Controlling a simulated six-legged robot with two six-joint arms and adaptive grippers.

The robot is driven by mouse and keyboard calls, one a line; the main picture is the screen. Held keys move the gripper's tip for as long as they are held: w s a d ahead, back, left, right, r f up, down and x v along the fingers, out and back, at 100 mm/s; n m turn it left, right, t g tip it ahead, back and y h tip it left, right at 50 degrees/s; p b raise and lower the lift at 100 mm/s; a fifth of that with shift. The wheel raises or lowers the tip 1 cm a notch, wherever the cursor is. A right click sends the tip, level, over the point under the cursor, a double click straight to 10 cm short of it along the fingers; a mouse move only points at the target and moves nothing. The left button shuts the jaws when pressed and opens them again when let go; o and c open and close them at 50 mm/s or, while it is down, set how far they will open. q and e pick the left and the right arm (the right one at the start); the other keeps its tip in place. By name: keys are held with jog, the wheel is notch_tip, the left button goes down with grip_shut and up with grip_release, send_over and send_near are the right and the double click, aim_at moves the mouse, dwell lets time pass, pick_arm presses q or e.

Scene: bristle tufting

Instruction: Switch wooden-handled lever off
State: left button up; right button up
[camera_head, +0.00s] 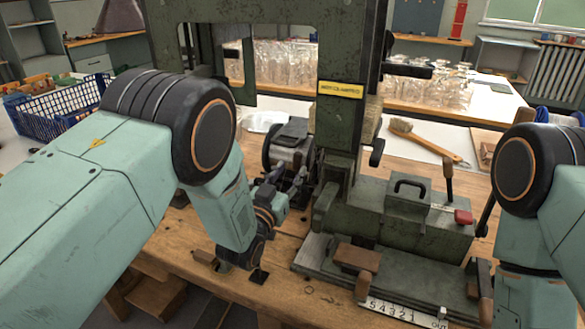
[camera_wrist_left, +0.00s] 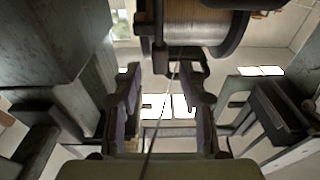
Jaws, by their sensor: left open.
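The green bristle machine (camera_head: 425,215) stands on the wooden bench. A lever with a brown wooden handle (camera_head: 447,178) stands upright behind its red-knobbed part. Another wooden handle (camera_head: 485,288) shows low at the right; I cannot tell which one the task means. My left gripper (camera_head: 292,180) is left of the machine column, by the dark spool unit, away from both handles. In the left wrist view its two fingers (camera_wrist_left: 162,112) are apart, with a thin strand running between them below a wire spool (camera_wrist_left: 203,28). My right arm comes in at the right; its gripper is out of view.
A wooden block (camera_head: 357,258) sits on the machine's front plate, above a number scale (camera_head: 393,311). A wooden brush (camera_head: 425,140) lies on the white sheet behind. A blue basket (camera_head: 60,108) stands at the left. Clear jars (camera_head: 285,65) fill the back.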

pick_arm(q)
jog(key=shift+v, duration=2.5)
jog(key=shift+r, duration=0.1)
